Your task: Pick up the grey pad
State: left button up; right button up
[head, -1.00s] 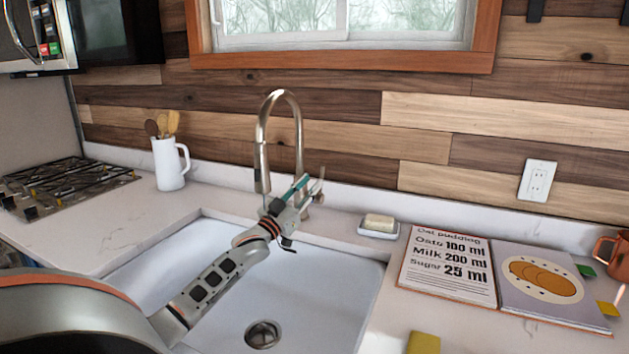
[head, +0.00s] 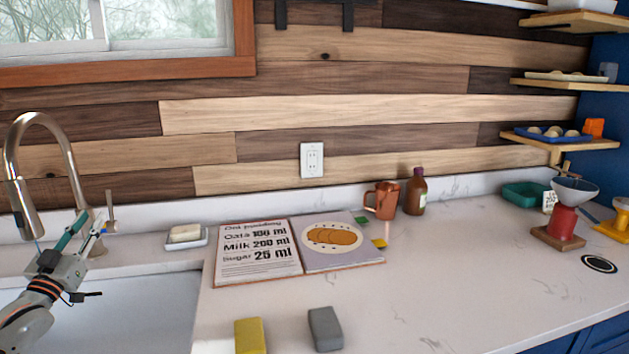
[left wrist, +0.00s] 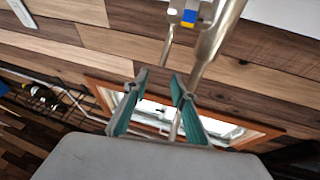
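The grey pad (head: 325,329) lies on the white counter at the bottom middle of the head view, just right of a yellow pad (head: 250,336). My left gripper (head: 92,222) is far to the left of it, raised over the sink beside the faucet. In the left wrist view its two teal fingers (left wrist: 159,80) stand apart with nothing between them, and the faucet and window show beyond. The grey pad is not in the left wrist view. My right gripper is in neither view.
An open recipe book (head: 258,278) lies behind the pads. A soap dish (head: 188,243) sits by the sink (head: 150,315). A copper mug (head: 383,200) and brown bottle (head: 415,192) stand near the wall. The counter right of the grey pad is clear.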

aim_at(328, 335)
jog(key=k+l, duration=0.2)
jog(key=k, duration=0.25)
jog(key=k+l, duration=0.2)
jog(key=k, duration=0.25)
jog(key=k+l, duration=0.25)
jog(key=k, duration=0.2)
